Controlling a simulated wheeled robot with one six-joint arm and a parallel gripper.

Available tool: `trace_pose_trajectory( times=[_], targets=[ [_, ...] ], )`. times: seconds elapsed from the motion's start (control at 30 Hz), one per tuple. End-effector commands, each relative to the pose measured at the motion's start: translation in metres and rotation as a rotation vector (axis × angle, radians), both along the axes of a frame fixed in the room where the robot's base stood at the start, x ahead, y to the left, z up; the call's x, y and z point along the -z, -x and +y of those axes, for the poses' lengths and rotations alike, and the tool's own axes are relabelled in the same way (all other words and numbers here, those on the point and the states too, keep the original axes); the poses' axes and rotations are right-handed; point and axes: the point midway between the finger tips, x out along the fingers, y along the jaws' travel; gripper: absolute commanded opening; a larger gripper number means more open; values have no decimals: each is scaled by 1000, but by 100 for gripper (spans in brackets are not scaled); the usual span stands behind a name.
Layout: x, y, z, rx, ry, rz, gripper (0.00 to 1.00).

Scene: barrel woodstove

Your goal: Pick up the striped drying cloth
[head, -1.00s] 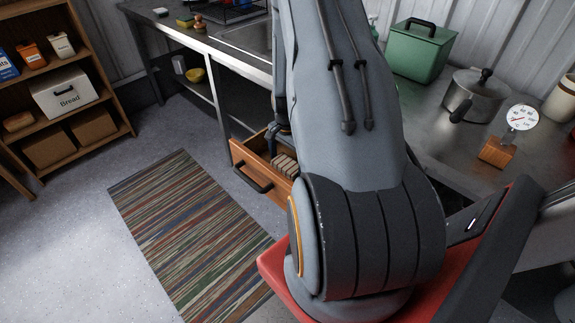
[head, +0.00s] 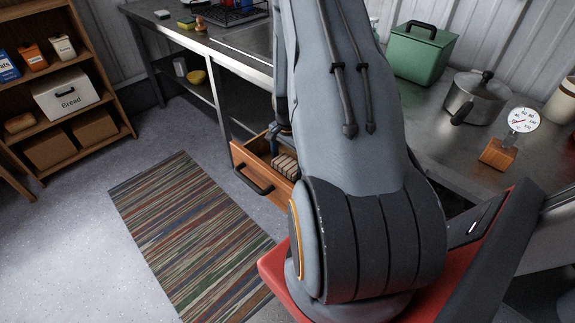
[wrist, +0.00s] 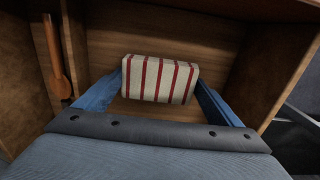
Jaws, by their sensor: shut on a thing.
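The striped drying cloth (wrist: 160,80) is a folded cream block with red stripes, seen in the middle of the wrist view. My gripper (wrist: 158,92) has a blue finger on each side of the cloth and is shut on it. The cloth is inside or just above the open wooden drawer (wrist: 110,45); I cannot tell whether it touches the drawer floor. In the head view the drawer (head: 262,178) stands out below the counter, with a small pale striped item in it that seems to be the cloth. My arm hides part of this area.
A wooden utensil (wrist: 55,60) lies along the drawer's left in the wrist view. The metal counter (head: 230,50) is above the drawer. A striped rug (head: 190,235) lies on the floor in front.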

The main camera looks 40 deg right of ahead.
Motion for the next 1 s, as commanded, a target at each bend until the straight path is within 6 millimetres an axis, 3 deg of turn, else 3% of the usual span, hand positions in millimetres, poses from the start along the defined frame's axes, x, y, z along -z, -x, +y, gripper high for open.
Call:
trace_pose_trajectory(
  times=[0.5,0.7,1.0],
  targets=[
    [-76,-1,0,0,2,-2,63],
    [-89,0,0,0,0,0,63],
    [-90,0,0,0,0,1,63]
  ],
)
